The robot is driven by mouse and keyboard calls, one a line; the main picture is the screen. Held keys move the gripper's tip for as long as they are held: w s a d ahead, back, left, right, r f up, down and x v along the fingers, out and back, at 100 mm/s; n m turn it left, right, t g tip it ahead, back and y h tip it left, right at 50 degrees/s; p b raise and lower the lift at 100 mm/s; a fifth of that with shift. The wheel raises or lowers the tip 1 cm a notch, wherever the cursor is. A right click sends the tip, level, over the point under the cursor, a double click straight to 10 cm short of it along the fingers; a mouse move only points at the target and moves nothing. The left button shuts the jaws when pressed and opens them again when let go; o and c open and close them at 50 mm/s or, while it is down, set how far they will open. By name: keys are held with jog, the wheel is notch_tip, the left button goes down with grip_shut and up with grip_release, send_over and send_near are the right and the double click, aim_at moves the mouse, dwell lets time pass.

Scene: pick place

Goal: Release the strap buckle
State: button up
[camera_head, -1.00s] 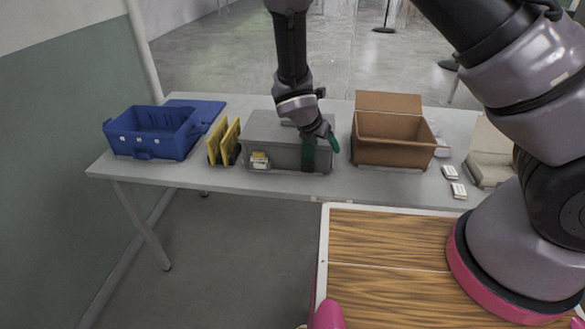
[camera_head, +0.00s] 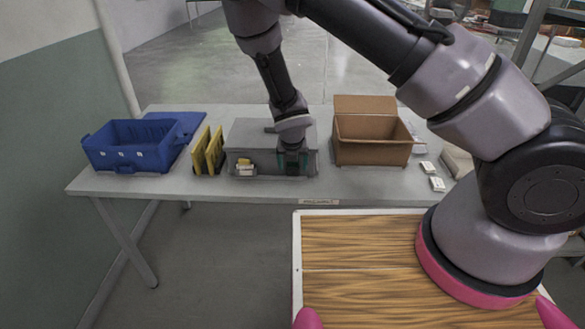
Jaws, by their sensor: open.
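A grey case (camera_head: 249,137) stands on the table between the yellow panels and the cardboard box. My gripper (camera_head: 292,162) is at the front right of the case, pointing down, with its green fingers apart. No strap buckle can be made out; the gripper covers that part of the case's front. I cannot tell whether the fingers touch the case or anything between them.
A blue bin (camera_head: 130,146) and upright yellow panels (camera_head: 208,151) stand left of the case. An open cardboard box (camera_head: 372,152) stands to its right, with small white items (camera_head: 437,184) beyond. The light grey table (camera_head: 140,184) is clear along its front edge.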

aim_at(293, 176)
jog(key=shift+x, duration=1.2)
grip_shut()
jog(key=shift+s, duration=0.15)
jog(key=shift+s+f+t, duration=0.25)
jog(key=shift+s+t, duration=0.1)
jog(key=shift+t, duration=0.65)
jog(key=shift+s+f+t, duration=0.25)
jog(key=shift+s+t, duration=0.1)
jog(key=shift+t, duration=0.65)
jog(key=shift+s+f+t, duration=0.2)
jog(key=shift+f+t, duration=0.05)
jog(key=shift+t, duration=0.55)
jog(key=shift+s+f+t, duration=0.25)
jog(key=shift+t, duration=0.55)
